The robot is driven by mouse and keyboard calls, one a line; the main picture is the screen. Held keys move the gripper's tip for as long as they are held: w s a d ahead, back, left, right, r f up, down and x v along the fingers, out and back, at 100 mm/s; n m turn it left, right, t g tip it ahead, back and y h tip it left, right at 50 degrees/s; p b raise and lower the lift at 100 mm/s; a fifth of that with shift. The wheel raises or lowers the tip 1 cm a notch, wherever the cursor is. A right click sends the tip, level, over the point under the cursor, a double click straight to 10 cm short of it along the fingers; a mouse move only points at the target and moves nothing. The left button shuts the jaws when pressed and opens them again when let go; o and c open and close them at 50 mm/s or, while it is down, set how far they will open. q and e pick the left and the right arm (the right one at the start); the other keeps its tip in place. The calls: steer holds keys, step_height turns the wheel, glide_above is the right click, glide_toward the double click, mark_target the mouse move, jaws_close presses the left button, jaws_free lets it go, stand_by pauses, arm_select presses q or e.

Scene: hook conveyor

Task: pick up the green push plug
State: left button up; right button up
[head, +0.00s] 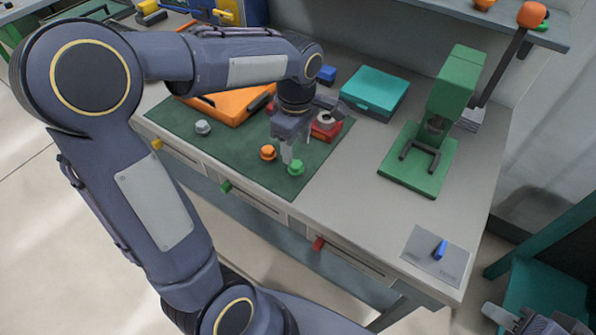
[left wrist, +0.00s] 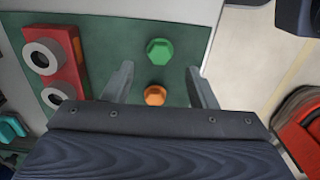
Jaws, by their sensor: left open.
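The green push plug (head: 296,168) stands on the dark green mat (head: 175,118) near its front right edge. It also shows in the left wrist view (left wrist: 159,51), beyond the fingertips and roughly centred between them. My left gripper (head: 287,148) is open and empty, pointing down just behind the green plug in the head view. In the left wrist view its two fingers (left wrist: 160,80) stand wide apart. An orange plug (head: 268,152) is left of the green one and lies between the fingers in the wrist view (left wrist: 154,95). My right gripper (head: 520,320) is partly visible at the bottom right; its fingers are unclear.
A red block with round sockets (head: 327,127) stands close behind my left gripper. A grey plug (head: 203,127) and an orange tray (head: 215,110) are on the left. A teal box (head: 375,91) and green press (head: 420,170) stand right.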

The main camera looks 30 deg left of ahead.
mark_target(296, 164)
arm_select(q)
step_height(296, 164, down, 6)
steer(key=shift+a+r, duration=0.1)
steer(key=shift+r, duration=0.05)
steer(key=c, duration=0.9)
steer(key=shift+r, duration=0.1)
